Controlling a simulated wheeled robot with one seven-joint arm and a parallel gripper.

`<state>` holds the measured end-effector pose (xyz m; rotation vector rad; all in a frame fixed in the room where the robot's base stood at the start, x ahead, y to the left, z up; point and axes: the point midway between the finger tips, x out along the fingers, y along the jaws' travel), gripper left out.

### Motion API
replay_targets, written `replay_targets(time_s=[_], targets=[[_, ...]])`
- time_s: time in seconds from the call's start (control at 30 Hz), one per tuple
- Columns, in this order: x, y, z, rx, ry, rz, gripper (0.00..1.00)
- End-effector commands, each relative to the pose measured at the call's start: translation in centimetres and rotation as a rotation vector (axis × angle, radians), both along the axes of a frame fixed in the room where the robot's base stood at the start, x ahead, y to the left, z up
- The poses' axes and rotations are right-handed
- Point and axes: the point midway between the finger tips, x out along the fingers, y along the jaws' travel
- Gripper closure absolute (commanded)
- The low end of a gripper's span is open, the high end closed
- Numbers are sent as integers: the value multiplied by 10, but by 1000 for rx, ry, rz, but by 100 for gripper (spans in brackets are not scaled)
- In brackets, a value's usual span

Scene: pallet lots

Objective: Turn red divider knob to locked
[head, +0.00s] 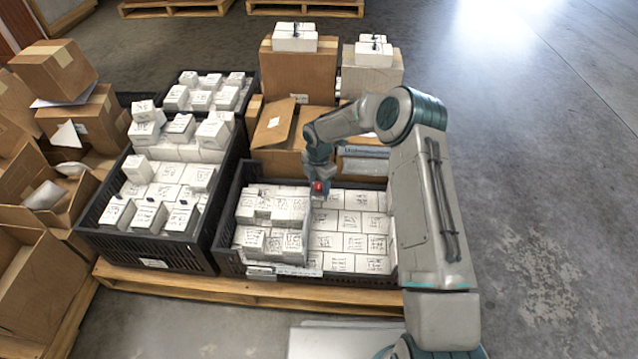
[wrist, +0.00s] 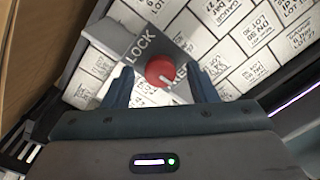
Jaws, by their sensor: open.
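The red divider knob (wrist: 160,71) is round, with a pale pointer mark toward its lower right. It sits on a grey plate (wrist: 128,42) marked "LOCK" at upper left; other lettering at lower right is partly hidden by a finger. My gripper (wrist: 161,76) is open, one finger on each side of the knob. I cannot tell whether the fingers touch it. In the head view the knob (head: 319,187) shows as a small red spot below my gripper (head: 319,178), at the top of the divider (head: 306,240) in the black crate (head: 228,258).
White labelled boxes (head: 350,240) fill the crate on both sides of the divider. Another black crate (head: 150,258) of boxes stands at left. Cardboard boxes (head: 298,75) stand behind. A wooden pallet (head: 200,290) lies below; open floor (head: 550,200) is at right.

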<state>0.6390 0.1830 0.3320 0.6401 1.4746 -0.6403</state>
Motion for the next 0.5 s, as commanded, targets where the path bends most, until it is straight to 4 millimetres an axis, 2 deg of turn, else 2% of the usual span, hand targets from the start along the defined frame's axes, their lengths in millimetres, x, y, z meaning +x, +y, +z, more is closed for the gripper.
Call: replay_targets(time_s=[0.13, 0.17, 0.3, 0.33, 0.5], targets=[[0, 0, 0, 0, 0, 0, 48], [0, 0, 0, 0, 0, 0, 50], [0, 0, 0, 0, 0, 0, 89], [0, 0, 0, 0, 0, 0, 93], [0, 0, 1, 0, 0, -4, 92]])
